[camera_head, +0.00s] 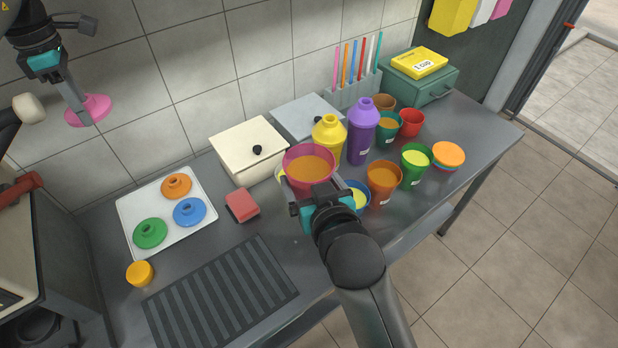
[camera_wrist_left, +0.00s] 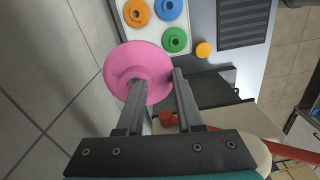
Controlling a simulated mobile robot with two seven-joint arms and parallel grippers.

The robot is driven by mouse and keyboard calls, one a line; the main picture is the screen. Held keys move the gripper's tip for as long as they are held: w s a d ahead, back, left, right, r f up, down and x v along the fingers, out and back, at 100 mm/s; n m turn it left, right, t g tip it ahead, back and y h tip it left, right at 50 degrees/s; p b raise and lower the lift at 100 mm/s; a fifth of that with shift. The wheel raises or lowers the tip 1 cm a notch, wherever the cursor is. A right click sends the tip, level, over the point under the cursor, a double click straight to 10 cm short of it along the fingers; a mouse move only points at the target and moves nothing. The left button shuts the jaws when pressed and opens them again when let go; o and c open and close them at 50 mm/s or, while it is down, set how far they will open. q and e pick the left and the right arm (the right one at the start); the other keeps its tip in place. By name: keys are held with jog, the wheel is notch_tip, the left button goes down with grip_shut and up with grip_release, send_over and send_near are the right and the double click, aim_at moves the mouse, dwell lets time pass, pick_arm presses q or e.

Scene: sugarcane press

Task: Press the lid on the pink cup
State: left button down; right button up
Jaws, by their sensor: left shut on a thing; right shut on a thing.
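The pink cup (camera_head: 309,169) holds an orange-brown drink and has no lid on it. My right gripper (camera_head: 316,196) is shut on the pink cup at its near side, among the other cups. The pink lid (camera_head: 89,109) is held up at the upper left, in front of the tiled wall and well apart from the cup. My left gripper (camera_head: 76,105) is shut on the pink lid. In the left wrist view the pink lid (camera_wrist_left: 139,65) sits at the fingertips of the left gripper (camera_wrist_left: 155,88), its round face partly hidden by the fingers.
A white tray (camera_head: 129,204) holds orange, blue and green lids. Several filled cups, a yellow bottle (camera_head: 328,138) and a purple bottle (camera_head: 362,131) crowd around the pink cup. A red sponge (camera_head: 242,206), a cream box (camera_head: 248,151) and a striped drain mat (camera_head: 222,297) lie nearby.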

jog(key=o, duration=1.3)
jog(key=shift+r, duration=0.1)
grip_shut()
